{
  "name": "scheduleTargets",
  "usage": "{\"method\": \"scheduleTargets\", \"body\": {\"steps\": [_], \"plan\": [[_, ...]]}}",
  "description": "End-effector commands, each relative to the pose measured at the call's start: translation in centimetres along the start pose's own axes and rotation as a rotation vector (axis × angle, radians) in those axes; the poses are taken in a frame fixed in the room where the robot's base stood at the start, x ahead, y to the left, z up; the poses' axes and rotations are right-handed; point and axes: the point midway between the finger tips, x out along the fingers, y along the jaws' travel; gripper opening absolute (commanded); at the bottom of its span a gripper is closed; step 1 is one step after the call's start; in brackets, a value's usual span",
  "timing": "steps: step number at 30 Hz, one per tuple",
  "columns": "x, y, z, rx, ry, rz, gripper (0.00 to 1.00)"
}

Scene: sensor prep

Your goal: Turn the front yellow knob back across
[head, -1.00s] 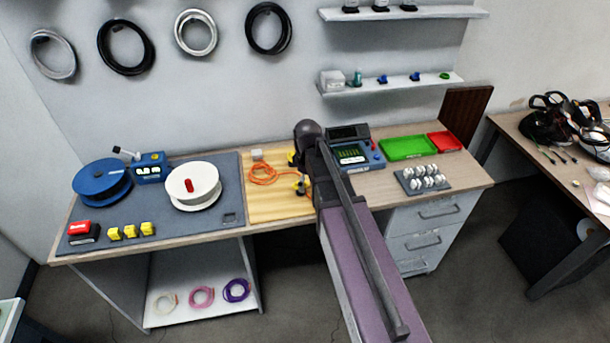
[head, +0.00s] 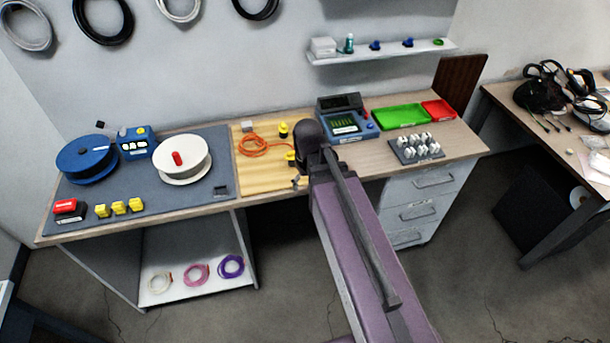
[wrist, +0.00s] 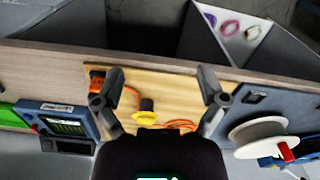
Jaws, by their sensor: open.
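A wooden board (head: 262,178) on the bench carries two yellow knobs in the head view. The back yellow knob (head: 284,130) stands clear on its dark base. The front yellow knob (head: 291,157) is partly hidden by my arm. In the wrist view one yellow knob (wrist: 147,112) shows between and below the fingertips, probably the front one. My gripper (wrist: 161,75) is open and empty over the board, its fingers wide apart. My arm hides most of it in the head view. An orange cable (head: 258,147) lies coiled on the board, left of the knobs.
A white spool (head: 187,168) and blue spool (head: 88,165) lie on the grey mat to the left. A blue meter (head: 348,125) stands right of the board. An orange block (wrist: 97,82) shows behind one finger. The bench front edge is close by.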

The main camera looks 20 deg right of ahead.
Motion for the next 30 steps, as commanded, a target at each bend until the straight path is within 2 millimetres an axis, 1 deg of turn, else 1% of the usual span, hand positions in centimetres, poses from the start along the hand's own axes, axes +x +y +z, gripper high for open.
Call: {"method": "scheduleTargets", "body": {"steps": [1,3,7,12,30], "plan": [[0.4,-0.2,0.8,0.029,0.0,0.0,0.91],[0.6,-0.3,1.4,0.073,0.0,0.0,0.91],[1.0,-0.5,2.3,0.141,0.0,0.0,0.91],[1.2,-0.7,3.0,0.198,0.0,0.0,0.91],[1.2,-0.7,3.2,0.218,0.0,0.0,0.91]]}}
